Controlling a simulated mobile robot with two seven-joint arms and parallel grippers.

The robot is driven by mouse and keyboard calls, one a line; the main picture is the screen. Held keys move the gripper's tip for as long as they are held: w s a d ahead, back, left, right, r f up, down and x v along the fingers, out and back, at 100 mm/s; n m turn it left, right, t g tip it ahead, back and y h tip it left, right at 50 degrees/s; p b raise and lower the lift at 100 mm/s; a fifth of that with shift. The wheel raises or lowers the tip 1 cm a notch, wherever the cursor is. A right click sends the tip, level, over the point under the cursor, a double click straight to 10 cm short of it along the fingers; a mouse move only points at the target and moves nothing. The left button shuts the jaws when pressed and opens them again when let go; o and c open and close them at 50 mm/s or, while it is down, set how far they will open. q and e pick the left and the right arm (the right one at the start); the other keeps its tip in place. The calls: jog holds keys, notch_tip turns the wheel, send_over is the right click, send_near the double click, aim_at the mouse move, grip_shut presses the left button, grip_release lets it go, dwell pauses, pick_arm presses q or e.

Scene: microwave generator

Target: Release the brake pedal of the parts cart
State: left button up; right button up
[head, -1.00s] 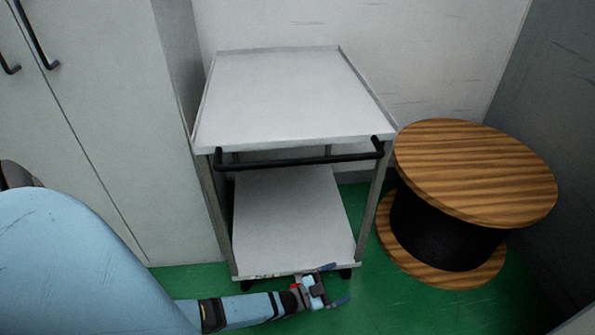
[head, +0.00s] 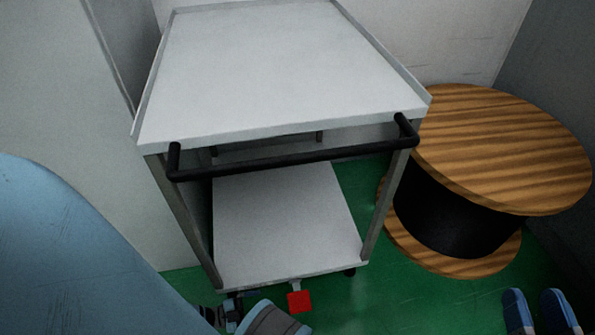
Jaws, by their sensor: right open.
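The parts cart has a grey top tray (head: 270,75), a black push handle (head: 290,160) and a lower shelf (head: 285,225). Its red brake pedal (head: 300,301) sticks out below the front edge of the lower shelf, low over the green floor, and is in plain sight.
A wooden cable spool (head: 510,145) with a black core stands close to the right of the cart. A grey cabinet (head: 60,110) stands at the left.

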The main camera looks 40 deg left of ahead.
pick_arm(q)
jog(key=b+x, duration=0.1)
jog(key=x, duration=1.2)
jog(key=shift+w+d+b, duration=0.2)
jog(key=shift+w+b, duration=0.05)
jog(key=shift+b, duration=0.1)
pick_arm(e)
jog(key=shift+w+d+n+t, duration=0.25)
jog(key=shift+d+n+t, duration=0.05)
jog(key=shift+n, duration=0.3)
pick_arm(q)
jog(key=shift+c, duration=0.3)
pick_arm(e)
jog(key=shift+r, duration=0.1)
